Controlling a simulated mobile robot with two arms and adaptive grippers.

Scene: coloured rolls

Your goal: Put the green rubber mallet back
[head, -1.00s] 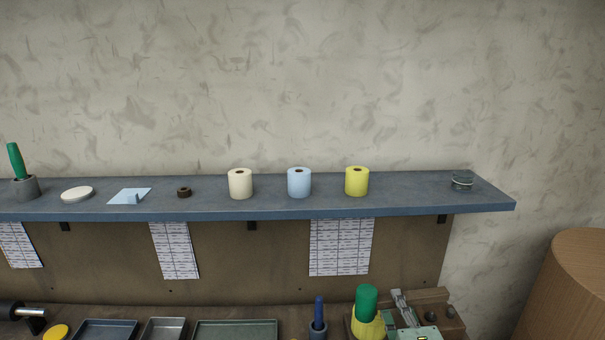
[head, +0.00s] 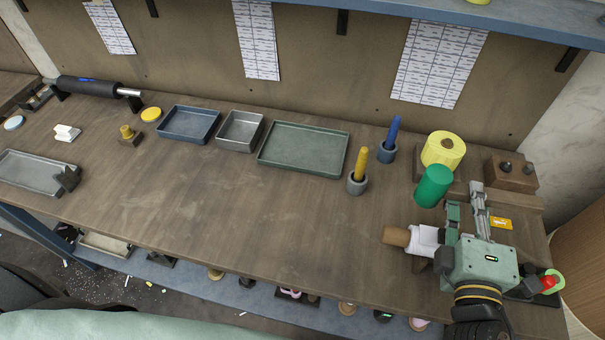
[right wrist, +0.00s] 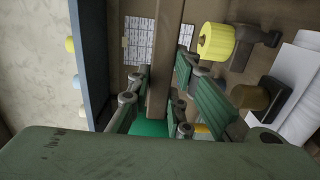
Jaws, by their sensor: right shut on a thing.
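The mallet has a green cylindrical head (head: 434,186) and a brown wooden handle (head: 518,200). My right gripper (head: 466,203) is shut on the handle at the right end of the workbench. In the head view the handle runs to the right from the fingers and the head is at their left, in front of a yellow roll (head: 443,149). In the right wrist view the handle (right wrist: 165,55) passes between the fingers, and part of the green head (right wrist: 150,128) shows below. I cannot tell how high it is above the bench. My left gripper is not in view.
A wooden block (head: 511,174) with two dark knobs stands behind the handle. Pots with blue (head: 393,130) and yellow (head: 361,164) handles and a green tray (head: 302,150) stand further left. The bench's front middle is clear.

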